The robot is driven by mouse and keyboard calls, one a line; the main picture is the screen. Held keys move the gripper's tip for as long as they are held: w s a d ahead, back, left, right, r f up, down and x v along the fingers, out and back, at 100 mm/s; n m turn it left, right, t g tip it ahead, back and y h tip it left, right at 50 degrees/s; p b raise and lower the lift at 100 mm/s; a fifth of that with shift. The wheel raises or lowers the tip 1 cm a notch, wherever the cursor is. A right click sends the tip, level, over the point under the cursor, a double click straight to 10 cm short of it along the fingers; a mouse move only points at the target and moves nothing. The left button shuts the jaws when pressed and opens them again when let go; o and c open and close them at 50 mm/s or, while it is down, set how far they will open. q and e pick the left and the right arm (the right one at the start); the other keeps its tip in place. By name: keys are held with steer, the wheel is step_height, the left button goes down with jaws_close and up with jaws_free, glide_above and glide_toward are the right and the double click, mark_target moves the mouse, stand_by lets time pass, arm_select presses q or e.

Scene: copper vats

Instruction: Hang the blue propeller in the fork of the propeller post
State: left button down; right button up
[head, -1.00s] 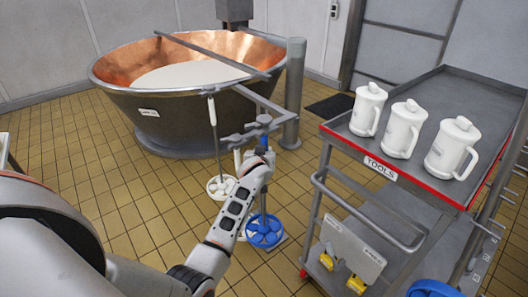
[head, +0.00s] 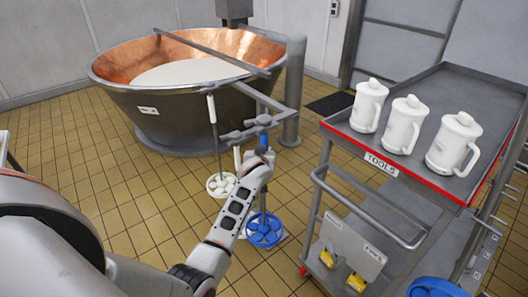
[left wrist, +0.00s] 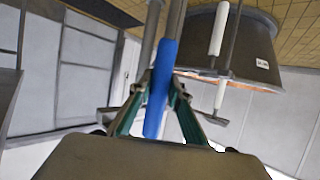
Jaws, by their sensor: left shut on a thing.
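The blue propeller has a blue handle (head: 263,137) and a blue bladed wheel (head: 264,230) at the bottom, low over the floor. My left gripper (head: 262,155) is shut on the handle, which also shows upright between the fingers in the left wrist view (left wrist: 161,90). The grey post (head: 291,95) stands beside the vat; bars with short prongs, seemingly its fork (head: 245,132), lie close by the blue handle. I cannot tell whether the propeller touches the fork. My right gripper is not in view.
A white propeller (head: 221,185) hangs just left of the blue one. The copper-lined vat (head: 165,110) stands behind. A tools cart (head: 400,175) with three white jugs (head: 408,122) is at right. Tiled floor is free at left.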

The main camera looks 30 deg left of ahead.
arm_select(q)
steer(key=shift+w+d, duration=0.1)
steer(key=shift+w, duration=0.05)
stand_by(0.8)
steer(key=c, duration=1.8)
jaws_free()
steer(key=shift+f, duration=0.1)
steer(key=shift+f, duration=0.2)
steer(key=shift+v, duration=3.9)
steer(key=s+d+f+m+h, duration=0.2)
steer(key=s+d+f, duration=0.3)
steer(key=s, duration=0.6)
steer(key=s+d+f+m+g+h, duration=0.1)
steer(key=s+d+f+m+h, duration=0.2)
steer(key=s+d+f, duration=0.3)
steer(key=s+d+f+m+h, duration=0.2)
steer(key=s+d+f, duration=0.4)
steer(key=s, duration=1)
steer(key=shift+s+f+m+g+h, duration=0.2)
steer(key=shift+f+m, duration=0.25)
steer(key=shift+f, duration=0.2)
steer(key=shift+s+f+m+g+h, duration=0.1)
steer(key=shift+s+f+m+h, duration=0.1)
steer(key=shift+f+m, duration=0.4)
